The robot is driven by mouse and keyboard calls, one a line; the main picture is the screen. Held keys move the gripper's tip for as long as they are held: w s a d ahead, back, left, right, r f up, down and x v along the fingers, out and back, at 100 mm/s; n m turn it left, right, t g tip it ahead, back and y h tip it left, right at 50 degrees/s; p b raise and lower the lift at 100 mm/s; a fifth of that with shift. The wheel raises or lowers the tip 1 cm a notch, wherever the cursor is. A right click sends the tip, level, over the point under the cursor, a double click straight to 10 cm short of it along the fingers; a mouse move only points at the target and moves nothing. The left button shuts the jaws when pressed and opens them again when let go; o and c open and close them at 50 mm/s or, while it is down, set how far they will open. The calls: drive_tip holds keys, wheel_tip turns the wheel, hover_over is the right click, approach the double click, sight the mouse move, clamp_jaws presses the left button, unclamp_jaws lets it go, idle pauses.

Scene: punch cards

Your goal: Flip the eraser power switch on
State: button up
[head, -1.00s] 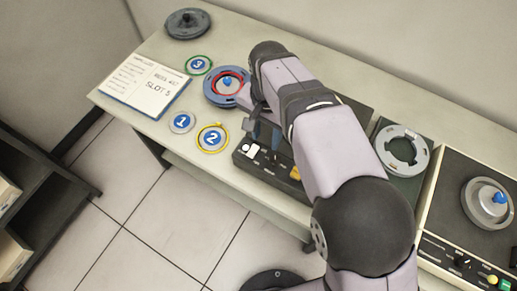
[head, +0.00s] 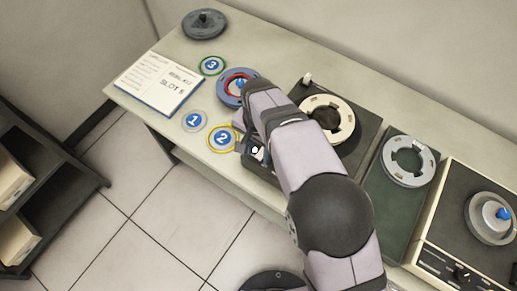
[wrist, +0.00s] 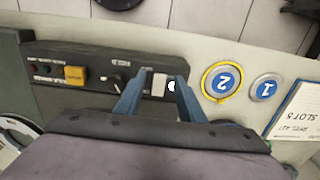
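The white rocker switch (wrist: 159,84) is on the dark front panel (wrist: 95,62) of the machine, beside a small white round spot (wrist: 171,86). I cannot tell which way the switch is tilted. My gripper (wrist: 162,77) is open, with its two blue fingers on either side of the switch and nothing held. I cannot tell whether a finger touches the switch. In the head view my gripper (head: 253,146) is low at the left end of the machine's front, and my arm hides most of the panel.
The panel also has a dark knob (wrist: 117,86) and a yellow button (wrist: 75,76). Discs marked 1 (head: 194,121) and 2 (head: 222,138) lie just left. A blue reel (head: 232,87) is close behind my wrist. A cream reel (head: 345,112) sits on the machine.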

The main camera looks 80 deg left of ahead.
drive_tip(key=shift+f, duration=0.45)
clamp_jaws()
drive_tip(key=shift+f, duration=0.1)
drive_tip(key=b, duration=0.1)
drive_tip(key=t+y+b, duration=0.1)
drive_tip(key=b, duration=0.1)
drive_tip(key=shift+s+d+f, duration=0.15)
drive_tip(key=shift+s+f, duration=0.05)
drive_tip(key=shift+f, duration=0.1)
drive_tip(key=shift+r+t+y+b, duration=0.15)
drive_tip(key=shift+t+y+b, duration=0.25)
drive_tip(key=shift+b, duration=0.1)
drive_tip(key=shift+r, duration=0.1)
